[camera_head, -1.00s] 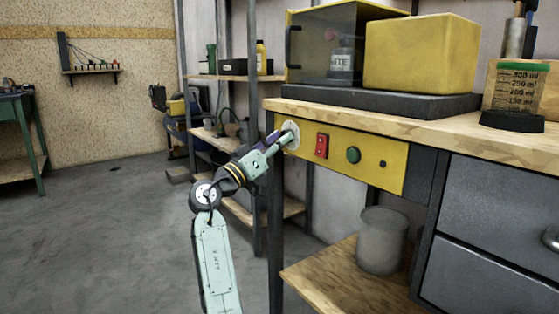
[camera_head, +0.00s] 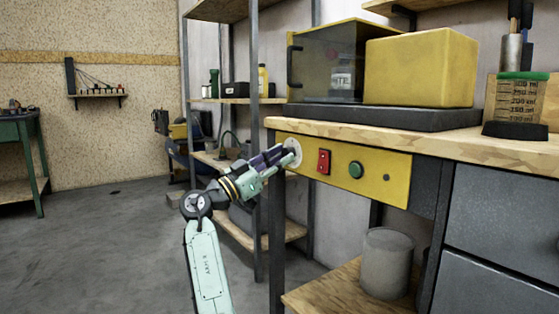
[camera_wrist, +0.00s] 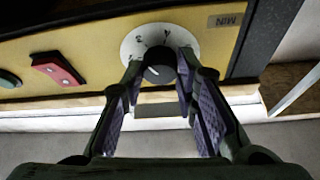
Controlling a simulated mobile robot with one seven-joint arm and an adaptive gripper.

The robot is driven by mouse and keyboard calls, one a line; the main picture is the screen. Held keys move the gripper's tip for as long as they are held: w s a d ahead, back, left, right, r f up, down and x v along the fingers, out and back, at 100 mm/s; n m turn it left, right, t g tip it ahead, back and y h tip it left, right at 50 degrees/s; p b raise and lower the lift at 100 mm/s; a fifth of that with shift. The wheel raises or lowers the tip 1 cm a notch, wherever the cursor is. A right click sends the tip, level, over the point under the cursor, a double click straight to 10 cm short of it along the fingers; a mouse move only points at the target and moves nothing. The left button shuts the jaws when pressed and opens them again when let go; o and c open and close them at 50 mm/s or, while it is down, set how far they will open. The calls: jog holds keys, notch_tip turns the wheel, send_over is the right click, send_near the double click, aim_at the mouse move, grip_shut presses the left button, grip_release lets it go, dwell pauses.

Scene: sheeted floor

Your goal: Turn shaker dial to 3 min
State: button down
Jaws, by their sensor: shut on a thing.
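The shaker dial (camera_head: 294,146) is a white disc at the left end of the yellow control panel (camera_head: 398,166). My gripper (camera_head: 287,157) reaches it from the left and covers much of it. In the wrist view the dial (camera_wrist: 131,44) appears upside down, with the digits 3 and 4 visible on its rim. Its black knob (camera_wrist: 158,66) sits between my fingertips (camera_wrist: 160,72), which are closed on its sides. A short pale mark shows on the knob, but I cannot tell which number it points to. The shaker (camera_head: 385,116) is above on the bench.
A red switch (camera_head: 324,162) and a green button (camera_head: 356,170) are right of the dial. The wooden bench top (camera_head: 400,135) overhangs the panel. A grey bin (camera_head: 386,262) stands on the lower shelf. Open floor (camera_head: 100,235) lies left.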

jog(key=c, duration=1.2)
grip_release()
jog(key=shift+c, duration=0.2)
jog(key=shift+a, duration=0.1)
jog(key=v, duration=1.1)
jog(key=shift+s+a+f, duration=0.2)
jog(key=shift+s, duration=0.1)
